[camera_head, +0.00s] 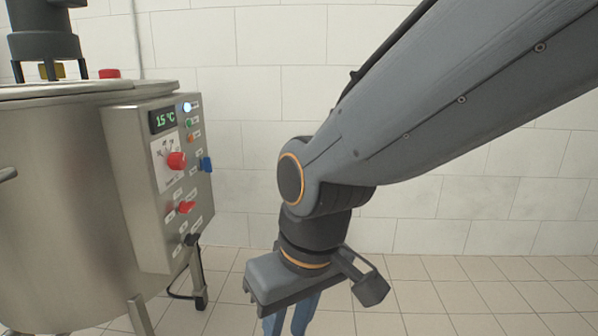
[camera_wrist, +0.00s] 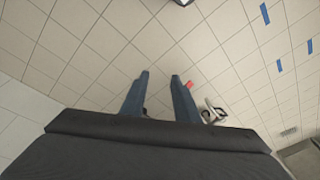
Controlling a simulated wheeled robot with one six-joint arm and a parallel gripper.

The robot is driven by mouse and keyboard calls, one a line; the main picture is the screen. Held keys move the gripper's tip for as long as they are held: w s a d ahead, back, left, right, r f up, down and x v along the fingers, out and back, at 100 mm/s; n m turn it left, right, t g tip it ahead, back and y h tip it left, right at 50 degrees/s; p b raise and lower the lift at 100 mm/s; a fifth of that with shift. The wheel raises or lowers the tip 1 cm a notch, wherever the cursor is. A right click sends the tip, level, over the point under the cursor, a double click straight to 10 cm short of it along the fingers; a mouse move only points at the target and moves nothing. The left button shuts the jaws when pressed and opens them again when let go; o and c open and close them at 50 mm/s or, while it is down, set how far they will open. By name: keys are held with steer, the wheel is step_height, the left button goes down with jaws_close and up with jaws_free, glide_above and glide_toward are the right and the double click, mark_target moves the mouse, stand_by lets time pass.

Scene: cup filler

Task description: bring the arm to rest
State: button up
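My gripper (camera_wrist: 160,85) points down over the tiled floor in the wrist view. Its two blue fingers stand apart with nothing between them. In the head view, my gripper (camera_head: 287,318) hangs below the wrist, with the finger ends cut off by the bottom edge. My arm comes in from the upper right and bends down at the wrist, right of the control box and apart from it.
A steel tank (camera_head: 60,200) stands at the left on legs. Its control box (camera_head: 150,190) has a display reading 15 °C, knobs and buttons. A tiled wall (camera_head: 420,215) lies behind. In the wrist view, blue strips (camera_wrist: 265,14) mark the floor, and a small red item (camera_wrist: 189,84) shows beside the right finger.

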steer(key=s+m+g, duration=0.1)
steer(key=s, duration=0.4)
steer(key=d+r+m+h+p, duration=0.1)
steer(key=d+r+m+p, duration=0.2)
steer(key=d+r+p, duration=0.7)
steer(key=d+r+m+h+p, duration=0.1)
steer(key=d+r+p, duration=1)
steer(key=p, duration=1.4)
steer(key=shift+w+r+m, duration=0.15)
steer(key=shift+r+m, duration=0.75)
steer(key=shift+r, duration=1.85)
